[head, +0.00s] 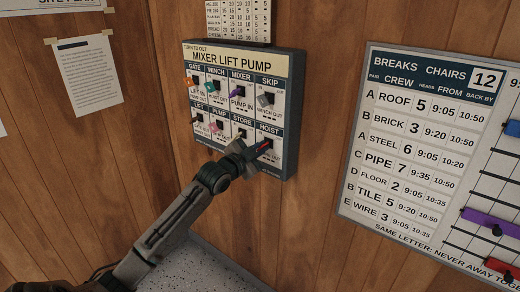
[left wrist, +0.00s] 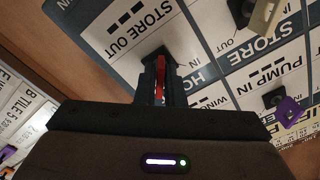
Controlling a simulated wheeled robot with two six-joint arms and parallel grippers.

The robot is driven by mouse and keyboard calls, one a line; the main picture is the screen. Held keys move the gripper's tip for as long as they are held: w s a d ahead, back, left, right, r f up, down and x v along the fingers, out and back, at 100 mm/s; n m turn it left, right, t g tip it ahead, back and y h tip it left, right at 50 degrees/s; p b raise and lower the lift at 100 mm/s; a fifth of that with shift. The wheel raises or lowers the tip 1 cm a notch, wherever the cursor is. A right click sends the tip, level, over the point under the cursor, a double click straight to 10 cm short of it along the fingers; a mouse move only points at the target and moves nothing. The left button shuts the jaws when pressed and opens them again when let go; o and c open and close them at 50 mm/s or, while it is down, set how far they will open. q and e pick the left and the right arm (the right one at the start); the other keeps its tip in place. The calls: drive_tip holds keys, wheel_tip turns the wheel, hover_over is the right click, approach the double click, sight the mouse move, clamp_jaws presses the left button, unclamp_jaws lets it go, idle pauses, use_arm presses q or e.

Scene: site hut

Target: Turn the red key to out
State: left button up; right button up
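The red key (head: 264,146) is in the lower right cell of the key panel (head: 286,165), under the word HOIST. In the left wrist view the red key (left wrist: 160,76) shows as a thin strip between the dark fingers. My left gripper (head: 257,151) reaches up to the panel from the lower left. Its fingers (left wrist: 164,84) are close together, one on each side of the red key, and look shut on it. STORE OUT is printed beside the key in the left wrist view. The gripper hides part of the HOIST cell. My right gripper is not in view.
Other keys are close by: a purple one (head: 236,93), a grey one (head: 266,98), a pink one (head: 215,127), and a cream one (left wrist: 266,14) in the left wrist view. A breaks board (head: 425,150) hangs to the right. Bare wood wall lies between.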

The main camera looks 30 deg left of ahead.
use_arm(q)
drive_tip(key=o, duration=0.4)
drive_tip(key=shift+c, duration=0.2)
drive_tip(key=shift+s, duration=0.1)
